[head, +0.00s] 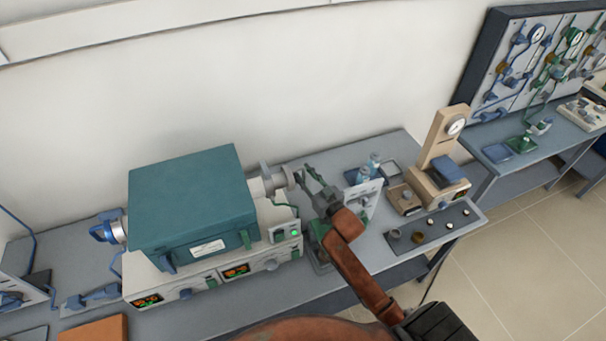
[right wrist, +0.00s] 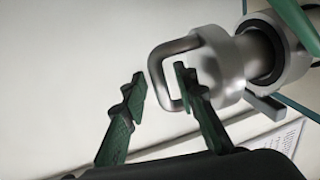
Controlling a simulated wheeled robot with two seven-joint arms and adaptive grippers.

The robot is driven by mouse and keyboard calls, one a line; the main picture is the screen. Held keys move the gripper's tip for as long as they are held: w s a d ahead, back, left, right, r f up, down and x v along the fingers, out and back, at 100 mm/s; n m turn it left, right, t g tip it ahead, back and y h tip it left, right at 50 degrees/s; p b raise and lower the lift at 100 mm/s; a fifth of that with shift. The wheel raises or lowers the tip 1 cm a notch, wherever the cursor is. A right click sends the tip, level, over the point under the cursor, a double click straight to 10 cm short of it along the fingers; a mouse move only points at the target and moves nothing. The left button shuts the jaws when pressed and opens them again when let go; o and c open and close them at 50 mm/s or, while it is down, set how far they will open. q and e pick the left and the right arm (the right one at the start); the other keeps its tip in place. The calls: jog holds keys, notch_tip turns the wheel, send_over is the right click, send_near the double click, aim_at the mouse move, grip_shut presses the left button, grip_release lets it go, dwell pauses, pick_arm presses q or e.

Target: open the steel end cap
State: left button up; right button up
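The steel end cap (right wrist: 222,66) is a grey cylinder with a bent bar handle (right wrist: 156,62), on the end of a tube in the right wrist view. In the head view the cap (head: 290,177) is at the right end of the teal furnace (head: 190,205), partly hidden by my gripper. My right gripper (right wrist: 161,83) is open at the handle. In the wrist view, the handle's outer bar shows between the two fingertips; I cannot tell whether they touch it. The gripper is small in the head view (head: 305,173). My left gripper is not in view.
The furnace stands on a control unit (head: 205,278) on the grey bench (head: 335,285). A blue fitting (head: 106,230) is at its left end. The wall is close behind.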

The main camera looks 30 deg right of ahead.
jog(key=s, duration=1.2)
jog(key=shift+d, duration=0.25)
jog(key=shift+a+f, duration=0.1)
